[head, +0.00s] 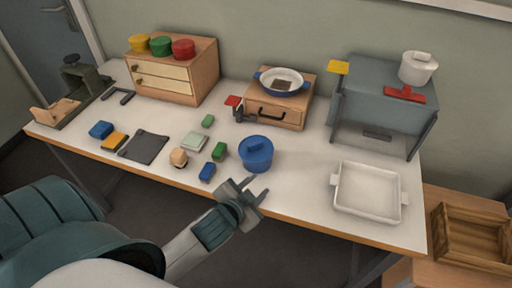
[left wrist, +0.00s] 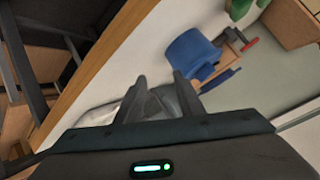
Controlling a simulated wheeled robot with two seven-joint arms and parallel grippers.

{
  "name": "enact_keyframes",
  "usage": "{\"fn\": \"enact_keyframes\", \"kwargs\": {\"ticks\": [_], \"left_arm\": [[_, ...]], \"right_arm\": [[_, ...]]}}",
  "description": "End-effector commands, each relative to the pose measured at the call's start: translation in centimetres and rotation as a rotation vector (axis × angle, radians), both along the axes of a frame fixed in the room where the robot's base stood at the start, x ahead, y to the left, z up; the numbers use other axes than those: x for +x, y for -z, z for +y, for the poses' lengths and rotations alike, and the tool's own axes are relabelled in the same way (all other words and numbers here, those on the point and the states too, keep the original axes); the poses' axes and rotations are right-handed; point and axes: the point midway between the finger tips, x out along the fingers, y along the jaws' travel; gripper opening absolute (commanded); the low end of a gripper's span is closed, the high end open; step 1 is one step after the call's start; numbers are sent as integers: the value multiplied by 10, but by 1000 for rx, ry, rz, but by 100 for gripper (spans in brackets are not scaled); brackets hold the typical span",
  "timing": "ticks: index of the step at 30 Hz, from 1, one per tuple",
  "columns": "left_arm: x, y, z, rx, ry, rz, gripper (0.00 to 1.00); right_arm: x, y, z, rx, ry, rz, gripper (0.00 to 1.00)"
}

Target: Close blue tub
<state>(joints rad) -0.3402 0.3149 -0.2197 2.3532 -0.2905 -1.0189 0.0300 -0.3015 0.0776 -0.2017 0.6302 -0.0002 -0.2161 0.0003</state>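The blue tub (head: 257,160) stands upright near the front edge of the table, right of the small blocks. A blue lid with a bar handle (head: 255,145) appears to lie on its top; I cannot tell whether it is fully seated. The tub also shows in the left wrist view (left wrist: 190,54), beyond the fingertips. My left gripper (head: 252,188) is open and empty, in front of the tub and apart from it, near the table edge. Its two spread fingers show in the left wrist view (left wrist: 160,82). My right gripper is not in view.
Small green and blue blocks (head: 207,172) lie left of the tub. A white tray (head: 366,191) lies to the right. A wooden drawer box (head: 277,108) with a pan (head: 283,81) stands behind, beside a grey cabinet (head: 380,110). The table between tub and tray is clear.

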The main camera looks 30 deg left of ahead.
Motion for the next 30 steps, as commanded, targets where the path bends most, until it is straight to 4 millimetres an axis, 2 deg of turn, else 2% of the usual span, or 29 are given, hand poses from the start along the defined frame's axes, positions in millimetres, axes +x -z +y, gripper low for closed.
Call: {"fn": "enact_keyframes", "kwargs": {"ticks": [5, 8, 9, 14, 18, 21, 25, 30], "left_arm": [[41, -54, -1, 93, 79, -198, 34], [66, -100, -7, 176, 154, -359, 34], [75, -121, -12, 212, 190, -430, 34], [94, -197, -38, 370, 352, -696, 34], [95, -250, -68, 517, 515, -903, 34], [88, -277, -91, 632, 643, -1033, 34], [73, -298, -118, 789, 825, -1172, 34], [52, -299, -143, 1009, 1086, -1296, 34]], "right_arm": [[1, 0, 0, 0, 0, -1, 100], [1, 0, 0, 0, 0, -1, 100], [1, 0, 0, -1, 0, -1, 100], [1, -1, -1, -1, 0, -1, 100], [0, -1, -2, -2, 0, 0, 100], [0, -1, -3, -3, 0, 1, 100], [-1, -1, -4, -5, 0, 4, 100], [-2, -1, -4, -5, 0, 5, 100]]}}
